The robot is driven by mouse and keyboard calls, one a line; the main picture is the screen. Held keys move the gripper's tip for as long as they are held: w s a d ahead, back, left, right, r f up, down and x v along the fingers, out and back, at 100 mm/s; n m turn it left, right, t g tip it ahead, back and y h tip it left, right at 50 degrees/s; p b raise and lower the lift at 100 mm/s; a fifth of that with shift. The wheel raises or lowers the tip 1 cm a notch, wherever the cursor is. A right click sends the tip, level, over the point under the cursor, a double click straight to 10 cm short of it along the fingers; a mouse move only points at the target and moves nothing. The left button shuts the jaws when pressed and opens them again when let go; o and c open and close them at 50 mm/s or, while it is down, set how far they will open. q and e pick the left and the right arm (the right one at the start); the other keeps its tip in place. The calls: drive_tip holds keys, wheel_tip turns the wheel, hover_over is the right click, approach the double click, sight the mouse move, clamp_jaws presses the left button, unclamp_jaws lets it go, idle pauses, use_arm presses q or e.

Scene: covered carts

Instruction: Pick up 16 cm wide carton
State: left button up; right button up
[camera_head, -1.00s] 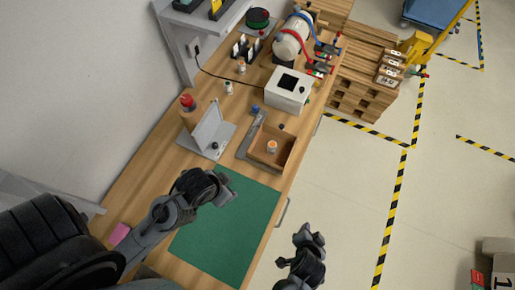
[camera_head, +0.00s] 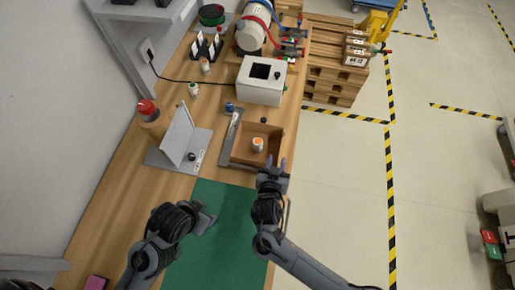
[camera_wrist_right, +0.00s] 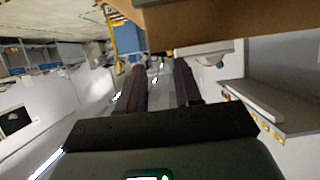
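An open brown carton (camera_head: 243,157) stands on the wooden workbench, just beyond the green mat. A small white jar with an orange top (camera_head: 258,145) is inside it. My right gripper (camera_head: 276,164) is close to the carton's near right corner, fingers pointing toward it. In the right wrist view its two fingers (camera_wrist_right: 161,88) are apart with nothing between them. A brown surface, seemingly the carton (camera_wrist_right: 215,22), fills the top of that view. I cannot tell whether the gripper touches it. My left gripper (camera_head: 205,218) is over the green mat; its fingers are unclear.
The green mat (camera_head: 225,235) is bare. A grey bracket stand (camera_head: 180,140) and a red-topped cylinder (camera_head: 149,112) stand left of the carton. A white box (camera_head: 262,82) stands behind it.

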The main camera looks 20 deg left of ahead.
drive_tip(key=shift+x, duration=3.55)
drive_tip(key=shift+d+f, duration=0.15)
clamp_jaws()
